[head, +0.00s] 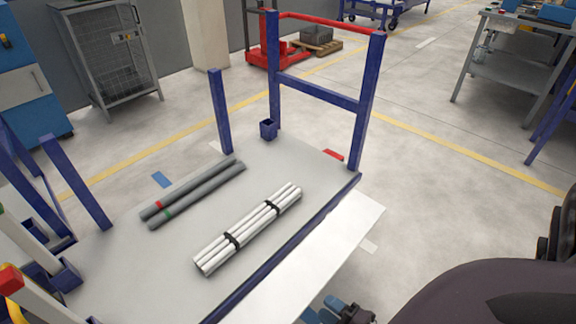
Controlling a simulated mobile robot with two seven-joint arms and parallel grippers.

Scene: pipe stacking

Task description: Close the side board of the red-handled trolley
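The trolley has a grey deck (185,255), blue posts and a red handle (335,22) across the top of its far end frame. The side board (325,255) is a long pale panel along the deck's right side. It lies folded outward from the deck edge rather than standing upright. My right gripper (322,311) is at the bottom edge of the view, just beside the board's outer edge. Its blue fingertips look apart with nothing between them; contact with the board cannot be told. My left gripper is not in view.
Two grey pipes (195,193) and a strapped bundle of white pipes (248,230) lie on the deck. A wire cage cabinet (110,60) stands back left, and a grey workbench (515,65) back right. The floor right of the trolley is clear.

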